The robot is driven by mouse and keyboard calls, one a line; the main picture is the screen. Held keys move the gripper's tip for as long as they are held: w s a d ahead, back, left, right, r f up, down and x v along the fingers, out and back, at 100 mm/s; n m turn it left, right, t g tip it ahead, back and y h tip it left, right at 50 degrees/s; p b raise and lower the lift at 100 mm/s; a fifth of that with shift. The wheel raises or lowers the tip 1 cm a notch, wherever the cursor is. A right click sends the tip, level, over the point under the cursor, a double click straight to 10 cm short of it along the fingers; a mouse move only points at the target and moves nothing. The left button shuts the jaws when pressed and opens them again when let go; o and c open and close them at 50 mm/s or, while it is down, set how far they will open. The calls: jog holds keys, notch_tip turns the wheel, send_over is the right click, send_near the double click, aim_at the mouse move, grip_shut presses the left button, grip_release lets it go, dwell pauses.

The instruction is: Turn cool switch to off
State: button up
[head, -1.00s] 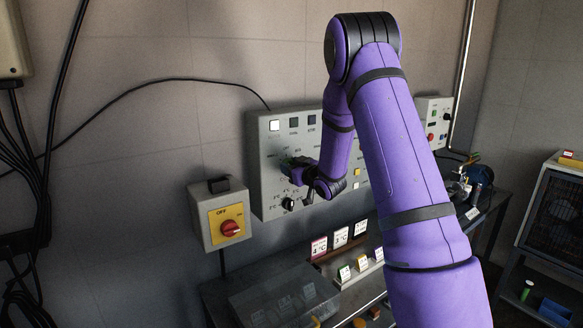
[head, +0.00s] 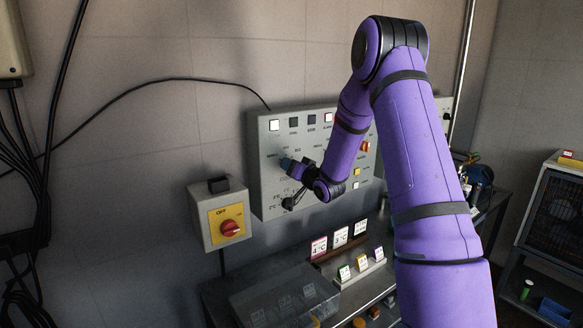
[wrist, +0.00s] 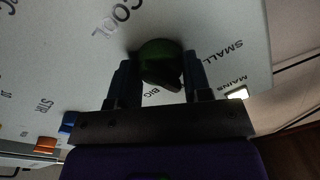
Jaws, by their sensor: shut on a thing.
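The grey control panel (head: 268,187) is on the wall, with my gripper (head: 288,164) at its left part. In the wrist view, my gripper (wrist: 158,85) has one finger on each side of a dark green knob (wrist: 158,60) and is shut on it. The lettering COOL (wrist: 118,15) stands beside this knob, with SMALL and BIG on its other sides, so I take it as the cool switch. The knob's pointer and an OFF mark cannot be made out. In the head view my gripper and wrist hide the knob.
A black dial (head: 288,203) sits just below my gripper. A grey box with a red rotary switch (head: 230,228) is left of the panel. An orange-red knob (head: 365,146) is on the panel's right part. Small cards (head: 340,238) stand on the bench below.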

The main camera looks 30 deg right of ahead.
jog(key=shift+m, duration=0.8)
jog(key=o, duration=0.9)
jog(key=s, duration=0.7)
jog(key=s+d, duration=0.1)
jog(key=s, duration=0.2)
jog(key=shift+s+f, duration=0.35)
jog(key=shift+s, duration=0.05)
